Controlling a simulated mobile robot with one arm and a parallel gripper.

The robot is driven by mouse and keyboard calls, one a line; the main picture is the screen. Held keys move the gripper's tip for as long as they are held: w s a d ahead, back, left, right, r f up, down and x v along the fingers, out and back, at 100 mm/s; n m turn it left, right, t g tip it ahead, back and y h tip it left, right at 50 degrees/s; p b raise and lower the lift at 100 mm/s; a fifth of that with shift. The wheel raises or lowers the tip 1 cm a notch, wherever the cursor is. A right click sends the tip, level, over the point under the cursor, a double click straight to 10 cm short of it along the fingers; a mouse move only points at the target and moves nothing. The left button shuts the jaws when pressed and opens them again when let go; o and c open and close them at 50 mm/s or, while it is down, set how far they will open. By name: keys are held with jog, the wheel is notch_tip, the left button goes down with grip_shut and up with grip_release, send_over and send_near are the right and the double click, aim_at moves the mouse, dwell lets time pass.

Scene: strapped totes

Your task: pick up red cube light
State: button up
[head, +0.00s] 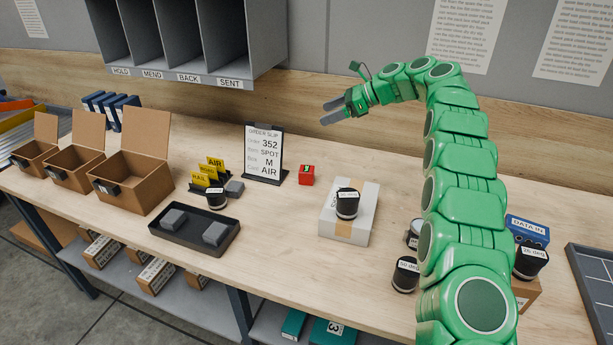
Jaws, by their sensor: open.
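My gripper (328,113) is at the end of my green arm, held in the air above and behind the cube, near the wooden back panel. Its two grey fingers point left and are apart, with nothing between them. The cube stands free, and nothing covers it.
The sign (264,152) stands close left of the cube. A white box (331,223) with a black-lidded jar (347,204) on it stands in front. A black tray (187,243) with grey blocks and open cardboard boxes (131,193) are left. Grey pigeonholes (187,80) hang above.

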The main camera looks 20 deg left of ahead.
send_near(310, 169)
jog(key=x, duration=0.3)
jog(key=shift+s+a+f, duration=0.15)
jog(key=shift+s+a, duration=0.05)
jog(key=shift+a, duration=0.15)
jog(key=shift+w+x, duration=0.2)
jog(key=shift+x, duration=3.65)
jog(key=shift+c, duration=0.5)
jog(key=c, duration=1.1)
